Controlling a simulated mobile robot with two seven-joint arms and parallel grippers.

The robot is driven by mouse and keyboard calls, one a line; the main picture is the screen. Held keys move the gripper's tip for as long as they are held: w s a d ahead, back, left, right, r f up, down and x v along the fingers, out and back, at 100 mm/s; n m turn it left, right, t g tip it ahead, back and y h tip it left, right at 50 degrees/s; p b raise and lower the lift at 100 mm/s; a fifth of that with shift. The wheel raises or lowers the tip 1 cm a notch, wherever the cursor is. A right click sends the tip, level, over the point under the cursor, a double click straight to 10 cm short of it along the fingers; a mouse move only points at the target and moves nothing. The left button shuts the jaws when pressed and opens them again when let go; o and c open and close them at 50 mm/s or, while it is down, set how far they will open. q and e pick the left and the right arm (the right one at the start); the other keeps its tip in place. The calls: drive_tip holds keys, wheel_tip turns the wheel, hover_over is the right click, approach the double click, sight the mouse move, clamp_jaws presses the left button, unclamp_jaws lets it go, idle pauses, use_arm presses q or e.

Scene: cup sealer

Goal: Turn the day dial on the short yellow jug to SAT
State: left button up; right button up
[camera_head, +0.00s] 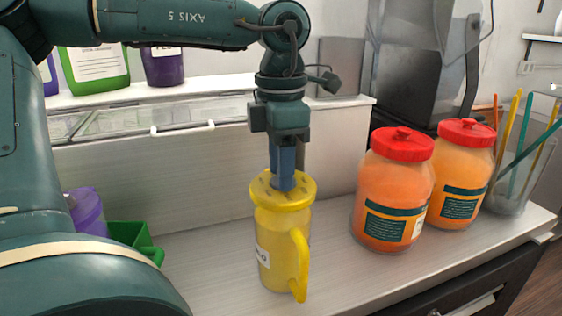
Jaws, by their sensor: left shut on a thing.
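A short yellow jug (270,240) stands upright on the counter in the middle of the head view. Its handle faces the front right and a partly seen white label is on its left side. Its wide yellow top (262,194) carries dark markings around the rim, too small to read. My left gripper (283,184) points straight down over the middle of the top, with its blue fingers shut on the dial there. The fingers hide most of the dial, so its setting cannot be told. My right gripper is not in view.
Two orange jars with red lids (395,190) (463,175) stand right of the jug, near a clear container of coloured straws (515,180). A purple container (87,212) and a green bin (135,240) are at the left. The counter (205,270) is bare around the jug.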

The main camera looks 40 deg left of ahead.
use_arm(q)
drive_tip(key=shift+m, duration=0.5)
drive_tip(key=o, duration=1)
wheel_tip(320, 180, up, 13)
drive_tip(key=shift+r+p, duration=0.1)
drive_tip(key=shift+p, duration=0.25)
idle(0.4)
